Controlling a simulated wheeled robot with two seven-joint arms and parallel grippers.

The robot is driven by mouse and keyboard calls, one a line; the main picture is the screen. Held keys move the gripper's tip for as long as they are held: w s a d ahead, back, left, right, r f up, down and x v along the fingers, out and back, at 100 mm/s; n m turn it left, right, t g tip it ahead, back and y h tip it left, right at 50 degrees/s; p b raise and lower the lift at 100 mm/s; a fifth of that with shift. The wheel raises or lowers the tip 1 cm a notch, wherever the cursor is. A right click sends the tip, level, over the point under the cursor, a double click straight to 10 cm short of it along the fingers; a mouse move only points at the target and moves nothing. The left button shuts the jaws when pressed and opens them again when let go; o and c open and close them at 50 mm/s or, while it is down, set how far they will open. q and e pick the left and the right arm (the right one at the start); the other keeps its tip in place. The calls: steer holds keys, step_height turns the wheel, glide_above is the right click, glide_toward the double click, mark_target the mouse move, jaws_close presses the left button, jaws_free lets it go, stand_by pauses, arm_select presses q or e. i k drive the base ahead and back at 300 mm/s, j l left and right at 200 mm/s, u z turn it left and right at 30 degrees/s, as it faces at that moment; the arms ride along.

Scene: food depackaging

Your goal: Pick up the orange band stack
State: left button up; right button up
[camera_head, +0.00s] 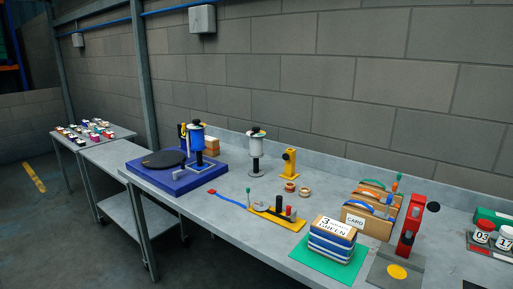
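A stack (331,243) of white layers with blue bands and a label reading "3" and "GREEN" sits on a green mat (314,264) at the front right of the table. I cannot make out a clearly orange band on it. Behind it, a tan holder (366,220) marked "CARD" has upright orange-brown pieces, with green and blue strips over them. I cannot tell which of these is the orange band stack. Neither of my grippers is in view.
A red upright tool (410,226) stands right of the holder, behind a grey plate with a yellow disc (397,271). A yellow tray (277,217) lies to the left. A blue platform (177,180) is farther left. Red-and-white jars (483,231) stand at the right edge.

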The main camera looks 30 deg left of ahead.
mark_target(213, 143)
steer(key=u, duration=1.35)
steer(key=i+j+u, duration=0.4)
steer(key=i+u, duration=0.2)
steer(key=i, duration=0.25)
steer(key=i+j+u, duration=0.1)
steer(key=i, duration=0.6)
steer(key=i+j, duration=0.2)
steer(key=i, duration=0.55)
steer(key=i+j+z, duration=0.1)
steer(key=z, duration=0.3)
steer(key=i+j+z, duration=0.15)
steer(key=i+z, duration=0.25)
steer(key=i+j+z, duration=0.1)
steer(key=z, duration=0.3)
steer(key=i+j+z, duration=0.1)
steer(key=j+z, duration=0.35)
steer(key=l, duration=0.1)
